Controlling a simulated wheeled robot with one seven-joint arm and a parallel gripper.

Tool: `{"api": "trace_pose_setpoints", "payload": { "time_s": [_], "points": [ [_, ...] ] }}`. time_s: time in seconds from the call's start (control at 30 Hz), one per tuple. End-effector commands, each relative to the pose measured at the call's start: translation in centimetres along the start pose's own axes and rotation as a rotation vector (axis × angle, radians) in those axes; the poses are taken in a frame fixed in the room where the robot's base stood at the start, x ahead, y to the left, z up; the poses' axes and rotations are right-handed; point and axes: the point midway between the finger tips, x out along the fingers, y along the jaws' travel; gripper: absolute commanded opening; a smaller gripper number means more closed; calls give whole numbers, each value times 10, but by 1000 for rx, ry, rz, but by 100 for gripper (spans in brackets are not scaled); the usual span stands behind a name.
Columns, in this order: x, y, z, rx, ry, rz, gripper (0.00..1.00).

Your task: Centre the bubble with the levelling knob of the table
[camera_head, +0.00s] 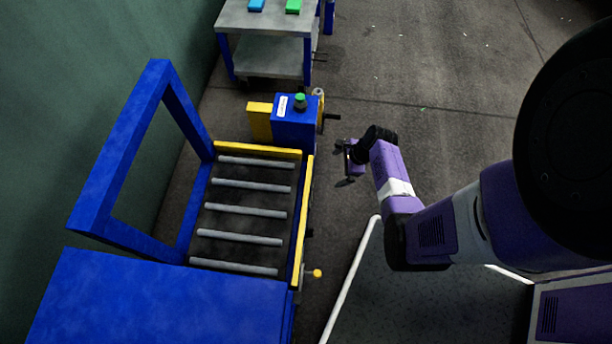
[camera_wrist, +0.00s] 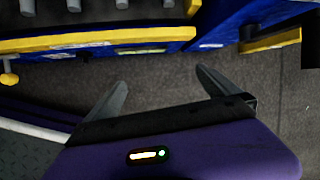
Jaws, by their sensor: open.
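The roller table (camera_head: 302,220) has grey rollers in a yellow-edged frame. A yellow knob (camera_head: 318,273) sticks out from its right side near the front; it also shows at the left edge of the wrist view (camera_wrist: 9,78). A blue box (camera_head: 294,130) at the far end carries a green-topped knob (camera_head: 300,101), a white label (camera_head: 283,106) and a crank with a dark handle (camera_head: 331,117) on its right. I cannot make out a bubble. My gripper (camera_head: 347,163) is open and empty, right of the table and apart from it. Its two spread fingers show in the wrist view (camera_wrist: 160,77).
A blue upright frame (camera_head: 90,215) stands left of the rollers, with a blue panel (camera_head: 160,300) in front. A grey-topped side table (camera_head: 270,20) at the back bears a blue and a green block (camera_head: 293,6). The floor (camera_head: 440,80) right of the box is clear.

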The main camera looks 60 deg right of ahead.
Motion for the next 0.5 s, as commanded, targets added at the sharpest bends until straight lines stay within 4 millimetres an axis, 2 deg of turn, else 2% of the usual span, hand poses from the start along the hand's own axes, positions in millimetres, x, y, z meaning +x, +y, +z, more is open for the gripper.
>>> {"api": "trace_pose_setpoints", "payload": {
  "time_s": [0.03, 0.1, 0.33, 0.5],
  "points": [
    [3, 14, 3, 52, -14, 43, 100],
    [4, 23, 6, 111, -26, 82, 100],
    [6, 31, 8, 196, -29, 113, 100],
    [22, 33, 8, 194, -29, 112, 100]
  ]
}}
